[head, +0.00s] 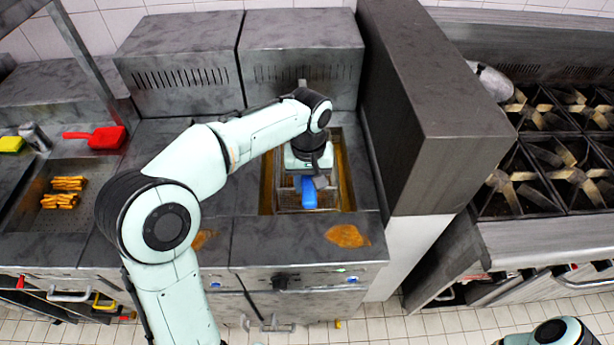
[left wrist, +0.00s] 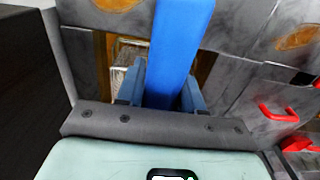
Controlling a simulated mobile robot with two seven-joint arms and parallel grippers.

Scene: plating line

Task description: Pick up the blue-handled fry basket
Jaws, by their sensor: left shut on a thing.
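The fry basket (head: 287,199) is a wire basket sitting in the fryer well (head: 347,190), with amber oil along its sides. Its blue handle (head: 309,196) points toward the front of the fryer. My left gripper (head: 315,178) is over the basket, shut on the blue handle. In the left wrist view the handle (left wrist: 181,38) passes between the two fingers of the gripper (left wrist: 162,92). My arm and hand hide much of the basket. My right gripper is out of view; only part of my right arm shows at the bottom right.
A tall dark partition (head: 432,100) stands close to the right of the fryer. A stove with burners (head: 515,185) is beyond it. At left are a red scoop (head: 97,137) and fries (head: 62,192) in a tray. An orange-brown stain (head: 347,236) marks the front ledge.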

